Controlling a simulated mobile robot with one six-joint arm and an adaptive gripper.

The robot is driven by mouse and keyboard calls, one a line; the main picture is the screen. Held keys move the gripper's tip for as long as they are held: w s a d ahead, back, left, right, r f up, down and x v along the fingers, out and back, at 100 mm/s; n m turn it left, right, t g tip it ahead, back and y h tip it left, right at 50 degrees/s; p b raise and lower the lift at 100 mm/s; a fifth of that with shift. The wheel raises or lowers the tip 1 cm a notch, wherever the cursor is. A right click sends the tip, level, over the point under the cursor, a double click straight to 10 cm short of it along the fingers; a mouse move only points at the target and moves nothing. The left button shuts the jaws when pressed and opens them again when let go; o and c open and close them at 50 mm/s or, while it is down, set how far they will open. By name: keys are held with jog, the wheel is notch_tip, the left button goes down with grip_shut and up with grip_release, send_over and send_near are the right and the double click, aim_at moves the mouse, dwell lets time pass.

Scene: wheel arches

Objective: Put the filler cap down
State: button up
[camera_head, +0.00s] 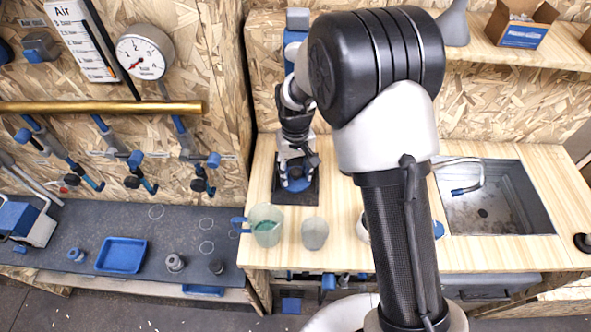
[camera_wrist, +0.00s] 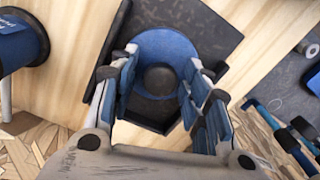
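My gripper (camera_head: 295,160) points down over a dark square plate (camera_head: 282,196) on the wooden counter. In the wrist view the gripper (camera_wrist: 164,64) has its two fingers well apart. A round blue disc (camera_wrist: 176,49) with a dark round centre (camera_wrist: 160,78) lies between and partly behind the fingertips, over the dark plate. I take the disc and its centre to be the filler cap, but cannot be sure. Clear gaps show between the fingers and the dark centre. The blue disc (camera_head: 296,184) also shows under my gripper in the head view, partly hidden.
A jug with a blue handle (camera_head: 265,224) and a grey cup (camera_head: 314,234) stand near the counter's front edge. A sink (camera_head: 500,205) is at right. A lower dark bench at left holds a blue tray (camera_head: 122,255). My arm hides part of the counter.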

notch_tip(320, 180, up, 12)
jog(key=p, duration=0.3)
notch_tip(320, 180, up, 9)
jog(key=t, duration=0.1)
send_over(295, 170)
jog(key=s+d, duration=0.5)
jog(key=s+d+r+m+t, duration=0.1)
jog(key=s+d+r, duration=0.1)
jog(key=s, duration=0.5)
jog(key=s+d+r+m+t, duration=0.1)
jog(key=s+d+r, duration=0.1)
jog(key=s+d, duration=0.2)
jog(key=s+d+r+m+t, duration=0.1)
jog(key=s+d+r, duration=0.2)
jog(key=s, duration=0.7)
jog(key=shift+s+d+t, duration=0.15)
jog(key=shift+d+t, duration=0.15)
jog(key=shift+t, duration=0.1)
